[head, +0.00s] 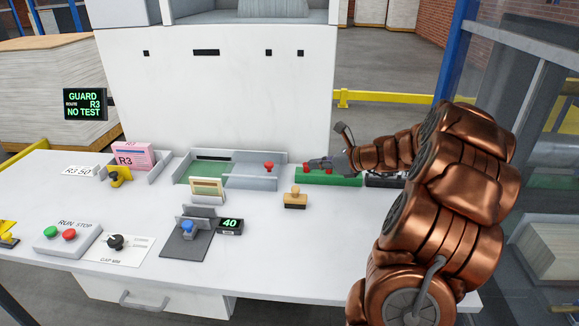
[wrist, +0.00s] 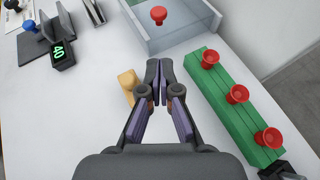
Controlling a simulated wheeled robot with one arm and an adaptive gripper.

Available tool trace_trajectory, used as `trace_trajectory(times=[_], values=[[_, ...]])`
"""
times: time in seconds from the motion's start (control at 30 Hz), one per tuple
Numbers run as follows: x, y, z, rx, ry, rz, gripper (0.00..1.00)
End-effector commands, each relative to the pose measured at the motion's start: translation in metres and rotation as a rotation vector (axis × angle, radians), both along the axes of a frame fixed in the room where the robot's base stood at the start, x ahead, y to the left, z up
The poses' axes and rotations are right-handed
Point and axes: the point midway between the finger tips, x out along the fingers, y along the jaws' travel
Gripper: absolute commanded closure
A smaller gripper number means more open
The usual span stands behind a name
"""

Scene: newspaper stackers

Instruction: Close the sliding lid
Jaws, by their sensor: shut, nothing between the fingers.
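The sliding lid (head: 252,182) is a clear grey panel over the right part of a shallow grey tray (head: 184,165). A red knob (head: 268,167) stands on the lid. The tray's green floor shows uncovered at the left, so the lid is partly open. The wrist view shows the lid (wrist: 178,32) and its red knob (wrist: 158,15) at the top. My gripper (head: 312,163) is right of the knob and apart from it. In the wrist view my gripper (wrist: 158,66) is shut and empty, pointing toward the tray's near wall.
A green block (wrist: 236,108) with several red knobs lies right of my gripper. A wooden stamp (head: 295,198) stands in front of the tray. A small cream-framed stand (head: 208,188) is at the tray's front left.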

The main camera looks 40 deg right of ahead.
Motion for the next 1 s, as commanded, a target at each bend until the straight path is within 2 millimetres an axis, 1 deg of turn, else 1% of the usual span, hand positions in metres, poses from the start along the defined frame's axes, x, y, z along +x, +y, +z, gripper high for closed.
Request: trace_trajectory(times=[0.17, 0.63, 0.8, 1.0], values=[[0.016, 0.007, -0.008, 0.0, 0.002, 0.002, 1.0], [0.083, 0.036, -0.044, -0.002, 0.003, 0.005, 1.0], [0.104, 0.044, -0.047, -0.003, 0.003, 0.004, 1.0], [0.116, 0.048, -0.049, -0.003, 0.0, 0.003, 1.0]])
